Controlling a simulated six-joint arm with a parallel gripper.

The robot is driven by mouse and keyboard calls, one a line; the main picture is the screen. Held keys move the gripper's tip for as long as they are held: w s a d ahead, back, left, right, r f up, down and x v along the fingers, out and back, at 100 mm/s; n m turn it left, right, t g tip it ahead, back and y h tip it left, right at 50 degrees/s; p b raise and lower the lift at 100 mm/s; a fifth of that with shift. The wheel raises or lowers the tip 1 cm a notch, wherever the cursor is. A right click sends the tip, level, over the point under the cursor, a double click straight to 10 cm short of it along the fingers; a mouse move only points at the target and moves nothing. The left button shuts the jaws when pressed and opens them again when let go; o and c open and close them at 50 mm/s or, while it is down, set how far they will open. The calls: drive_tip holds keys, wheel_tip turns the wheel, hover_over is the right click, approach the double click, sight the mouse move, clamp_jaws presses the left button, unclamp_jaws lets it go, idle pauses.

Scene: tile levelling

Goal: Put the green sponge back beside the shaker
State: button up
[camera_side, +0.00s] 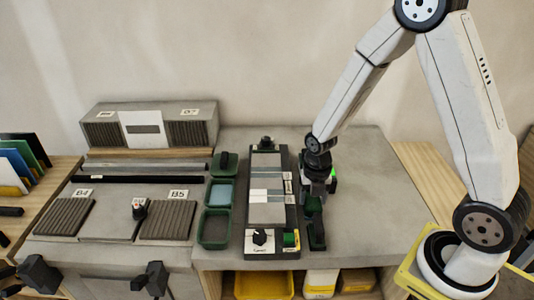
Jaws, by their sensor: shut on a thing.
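My gripper (314,201) points down just right of the long dark shaker (265,205), which carries a row of grey and white tiles. It is shut on a small dark green block, the green sponge (313,207), mostly hidden by the jaws. The sponge is over or at the back of a narrow dark tray (317,236) beside the shaker; I cannot tell whether it touches it. The shaker has a black knob and a green part (291,239) at its front end.
Green bins (214,229) stand left of the shaker. A grey bench with ribbed pads (168,220) and a grey box (148,124) lie further left. The grey tabletop (375,195) right of my gripper is clear.

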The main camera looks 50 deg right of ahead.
drive_tip(key=shift+f, duration=0.35)
idle(0.3)
drive_tip(key=o, duration=1.3)
drive_tip(key=shift+c, duration=0.2)
drive_tip(key=shift+r, duration=0.15)
drive_tip(key=shift+r, duration=3.85)
